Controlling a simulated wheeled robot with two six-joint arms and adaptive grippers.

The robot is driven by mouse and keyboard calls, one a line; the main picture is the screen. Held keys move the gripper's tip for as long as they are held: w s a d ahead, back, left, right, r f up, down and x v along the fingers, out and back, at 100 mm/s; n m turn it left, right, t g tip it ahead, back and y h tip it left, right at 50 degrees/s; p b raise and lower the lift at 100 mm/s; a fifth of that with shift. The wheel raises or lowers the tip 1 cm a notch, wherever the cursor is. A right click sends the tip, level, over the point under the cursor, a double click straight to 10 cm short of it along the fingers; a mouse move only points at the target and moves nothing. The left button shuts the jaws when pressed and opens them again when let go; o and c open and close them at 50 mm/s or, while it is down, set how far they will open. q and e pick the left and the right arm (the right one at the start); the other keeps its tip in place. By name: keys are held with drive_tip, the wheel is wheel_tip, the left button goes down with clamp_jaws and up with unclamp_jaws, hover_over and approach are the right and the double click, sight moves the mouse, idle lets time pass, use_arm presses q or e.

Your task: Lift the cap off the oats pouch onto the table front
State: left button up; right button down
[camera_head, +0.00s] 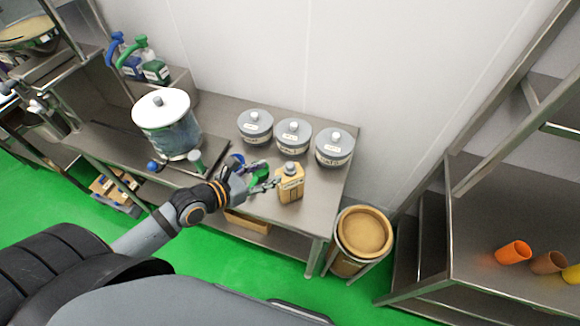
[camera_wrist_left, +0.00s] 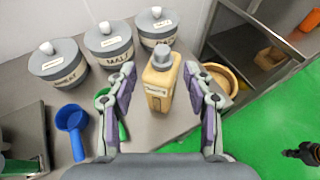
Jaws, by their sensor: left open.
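The oats pouch (camera_head: 290,188) is a tan, bottle-shaped container with a grey cap (camera_head: 291,168) on top. It stands upright near the table's front edge. In the left wrist view the pouch (camera_wrist_left: 160,90) and its cap (camera_wrist_left: 161,60) show between my finger tips; I cannot read the label surely. My left gripper (camera_head: 268,181) is open and empty just left of the pouch. In the wrist view its purple-padded fingers (camera_wrist_left: 160,72) lie either side of the pouch, with no clear contact.
Three grey-lidded jars (camera_head: 293,136) stand behind the pouch. A blue scoop (camera_wrist_left: 71,120) and a green scoop (camera_wrist_left: 103,97) lie left of it. A white-lidded pot (camera_head: 165,125) stands further left. A round tan-topped bin (camera_head: 363,232) stands right of the table.

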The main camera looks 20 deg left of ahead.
sight(287, 168)
use_arm(q)
drive_tip(key=b+x, duration=0.3)
drive_tip(key=x, duration=0.1)
drive_tip(key=shift+w+f, duration=0.15)
drive_tip(key=shift+f, duration=0.05)
drive_tip(key=shift+w+d+f+b, duration=0.15)
drive_tip(key=shift+w+b, duration=0.15)
drive_tip(key=shift+w+d, duration=0.1)
drive_tip(key=shift+d, duration=0.05)
drive_tip(key=shift+f+x, duration=0.1)
drive_tip(key=shift+x, duration=1.2)
drive_tip(key=shift+f+x, duration=0.15)
drive_tip(key=shift+x, duration=1.15)
drive_tip(key=shift+s, duration=0.25)
drive_tip(key=shift+c, duration=0.6)
drive_tip(key=c, duration=0.8)
drive_tip(key=shift+o, duration=0.2)
